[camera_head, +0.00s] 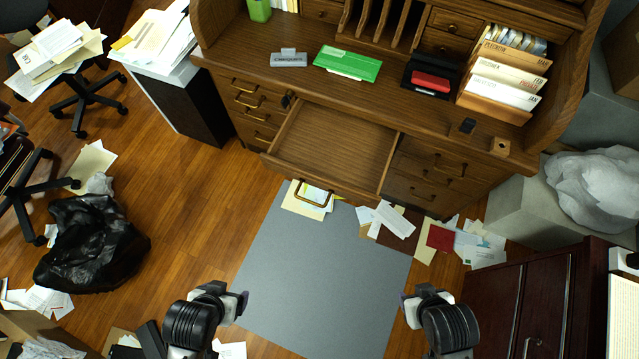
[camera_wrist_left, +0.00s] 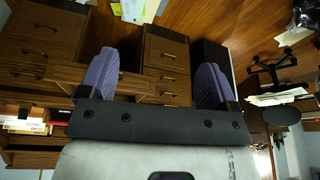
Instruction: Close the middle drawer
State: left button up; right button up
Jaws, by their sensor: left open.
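The middle drawer (camera_head: 335,147) of the wooden roll-top desk (camera_head: 300,92) is pulled out and its inside looks empty. Its front panel with a curved handle (camera_head: 314,200) faces me. My left gripper (camera_head: 242,303) is open and empty, apart from the drawer, in front of it and to the left. In the left wrist view, its two purple fingers (camera_wrist_left: 156,82) are spread wide with the desk's drawer fronts beyond them. My right gripper (camera_head: 408,302) is in front of the drawer to the right, apart from it; its jaw opening is unclear.
A grey mat (camera_head: 320,270) lies on the floor before the desk. Loose papers (camera_head: 395,220) lie under and beside the drawer. A black bag (camera_head: 90,240) lies at left. A dark red cabinet (camera_head: 520,300) stands at right. The space between my grippers and drawer is clear.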

pick_arm(q)
jog(key=shift+s+f, duration=0.15)
jog(key=shift+s, duration=0.3)
pick_arm(e)
jog(key=shift+s+a+f, duration=0.15)
jog(key=shift+s, duration=0.25)
